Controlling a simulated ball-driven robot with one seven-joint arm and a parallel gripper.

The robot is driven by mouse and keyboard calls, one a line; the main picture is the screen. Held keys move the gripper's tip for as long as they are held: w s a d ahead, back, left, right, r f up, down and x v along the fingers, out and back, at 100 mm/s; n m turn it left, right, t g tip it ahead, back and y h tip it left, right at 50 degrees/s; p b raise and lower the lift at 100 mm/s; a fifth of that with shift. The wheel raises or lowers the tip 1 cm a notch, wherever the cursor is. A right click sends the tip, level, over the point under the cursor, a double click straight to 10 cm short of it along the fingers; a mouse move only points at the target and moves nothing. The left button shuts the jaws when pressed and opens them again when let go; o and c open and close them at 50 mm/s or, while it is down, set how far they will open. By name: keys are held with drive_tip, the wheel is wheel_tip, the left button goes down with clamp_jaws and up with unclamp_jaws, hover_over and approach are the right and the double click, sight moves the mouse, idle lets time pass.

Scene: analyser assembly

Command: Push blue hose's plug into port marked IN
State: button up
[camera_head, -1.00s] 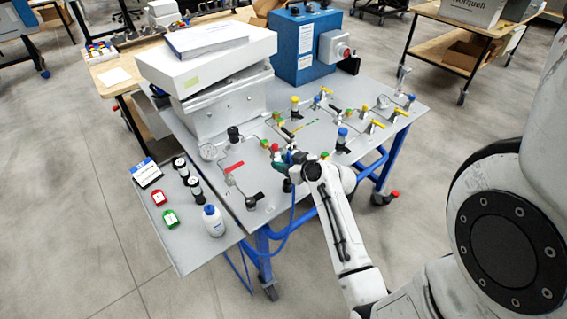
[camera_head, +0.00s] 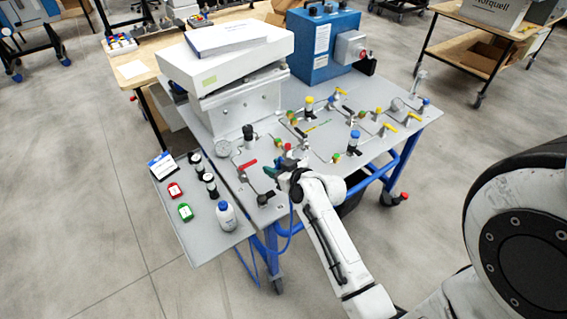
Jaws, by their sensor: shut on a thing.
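My gripper (camera_head: 281,173) is small and dark in the head view, over the front part of the grey table panel. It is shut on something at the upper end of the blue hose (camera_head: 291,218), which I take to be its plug. The plug itself is hidden by the fingers and wrist. The hose hangs down past the table's front edge. Valves and fittings stand close around the gripper. I cannot make out the IN marking or which fitting is that port, nor whether the plug touches one.
A lower side shelf (camera_head: 207,237) holds a white bottle (camera_head: 226,215) and red and green boxes. Several yellow-handled valves stand to the right. A blue unit (camera_head: 325,50) stands behind.

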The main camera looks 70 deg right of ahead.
sight(259, 197)
drive_tip(key=a, duration=0.1)
drive_tip(key=w+a+f, duration=0.1)
drive_tip(key=a, duration=0.1)
drive_tip(key=shift+w+f, duration=0.25)
drive_tip(key=shift+w, duration=0.15)
drive_tip(key=shift+w+a+f, duration=0.55)
drive_tip(key=shift+a+f, duration=0.1)
drive_tip(key=shift+a, duration=0.25)
drive_tip(key=shift+w+d+f+b, duration=0.25)
drive_tip(key=shift+w+f+b, duration=0.3)
drive_tip(key=shift+f+b, duration=0.35)
drive_tip(key=shift+w+d+f, duration=0.1)
drive_tip(key=shift+w+f, duration=0.05)
drive_tip(key=shift+f, duration=0.1)
drive_tip(key=shift+f+b, duration=1.2)
drive_tip(key=shift+b, duration=0.05)
idle(1.5)
drive_tip(key=o, duration=1.1)
drive_tip(key=shift+o, duration=0.2)
